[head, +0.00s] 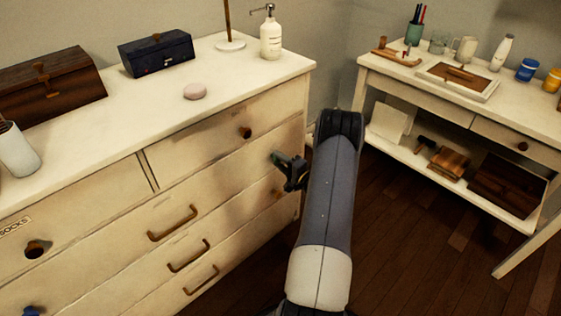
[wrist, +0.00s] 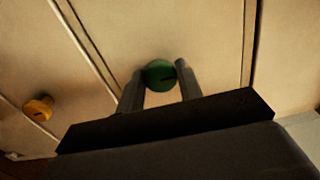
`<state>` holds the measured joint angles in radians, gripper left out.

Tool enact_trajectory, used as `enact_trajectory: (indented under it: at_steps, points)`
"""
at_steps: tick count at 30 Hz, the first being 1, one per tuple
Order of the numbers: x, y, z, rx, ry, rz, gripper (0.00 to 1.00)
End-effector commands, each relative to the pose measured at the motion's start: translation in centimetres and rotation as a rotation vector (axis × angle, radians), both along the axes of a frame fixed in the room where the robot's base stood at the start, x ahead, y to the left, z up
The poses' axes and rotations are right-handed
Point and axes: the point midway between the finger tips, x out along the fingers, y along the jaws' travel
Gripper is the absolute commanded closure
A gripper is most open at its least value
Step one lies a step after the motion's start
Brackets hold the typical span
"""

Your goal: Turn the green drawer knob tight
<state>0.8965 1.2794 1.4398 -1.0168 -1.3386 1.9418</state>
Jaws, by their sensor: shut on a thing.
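The green drawer knob (wrist: 159,74) sits on a cream drawer front in the wrist view. It is round, with a dark slot mark on its face. My gripper (wrist: 160,80) has one finger on each side of the knob and is shut on it. In the head view my gripper (head: 278,158) reaches the right part of the dresser front, below the upper right drawer. The green knob is hard to make out there, as the gripper covers it.
A yellow-orange knob (wrist: 38,108) is on the dresser front. The dresser (head: 100,190) has a dark round knob (head: 245,132) and several bar handles.

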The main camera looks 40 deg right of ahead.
Motion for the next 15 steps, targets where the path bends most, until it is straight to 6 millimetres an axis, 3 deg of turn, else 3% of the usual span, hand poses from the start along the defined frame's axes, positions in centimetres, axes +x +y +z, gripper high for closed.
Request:
enact_trajectory:
  at_steps: [8,9,15]
  points:
    - [-0.01,0.00,-0.07,0.002,0.001,-0.001,0.89]
    - [-0.01,0.00,-0.06,0.002,0.001,-0.001,0.64]
    - [-0.01,0.00,-0.04,0.001,0.001,0.000,0.48]
